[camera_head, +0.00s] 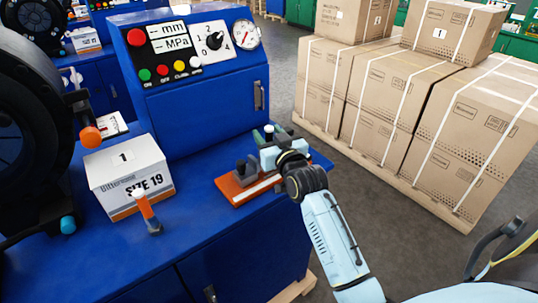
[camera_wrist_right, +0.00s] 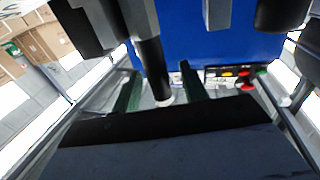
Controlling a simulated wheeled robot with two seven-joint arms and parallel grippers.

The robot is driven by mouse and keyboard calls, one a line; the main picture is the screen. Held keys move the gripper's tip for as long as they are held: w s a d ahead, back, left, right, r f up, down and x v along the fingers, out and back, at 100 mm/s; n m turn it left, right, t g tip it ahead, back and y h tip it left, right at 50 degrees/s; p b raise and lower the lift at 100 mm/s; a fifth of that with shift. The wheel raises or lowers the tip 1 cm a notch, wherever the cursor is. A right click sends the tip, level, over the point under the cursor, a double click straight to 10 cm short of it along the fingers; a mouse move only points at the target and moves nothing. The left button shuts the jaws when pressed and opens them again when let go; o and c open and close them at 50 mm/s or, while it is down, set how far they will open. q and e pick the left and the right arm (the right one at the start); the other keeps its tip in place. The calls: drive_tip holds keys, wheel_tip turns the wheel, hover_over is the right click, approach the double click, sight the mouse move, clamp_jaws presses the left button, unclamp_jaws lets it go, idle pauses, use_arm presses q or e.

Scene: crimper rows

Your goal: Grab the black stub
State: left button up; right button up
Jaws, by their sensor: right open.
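A short black stub (camera_head: 242,170) stands on an orange tray (camera_head: 228,188) with a white strip, near the right edge of the blue bench. My right gripper (camera_head: 268,155) is open and low over the right part of the tray, just right of the stub. A gap shows between them in the head view; whether they touch is hard to tell. Its fingers are partly hidden by the dark wrist. In the right wrist view a dark cylinder (camera_wrist_right: 153,68) with a pale end shows close up; I cannot tell whether it is the stub. My left gripper is not in view.
A blue control cabinet (camera_head: 205,113) with a gauge stands behind the tray. A white box marked SIZE 19 (camera_head: 128,172) and an orange-handled item (camera_head: 147,212) lie to the left, beside a large black machine (camera_head: 30,130). Strapped cartons (camera_head: 390,100) stand across the aisle.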

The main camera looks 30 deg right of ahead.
clamp_jaws()
idle(0.3)
drive_tip(key=shift+r, duration=0.1)
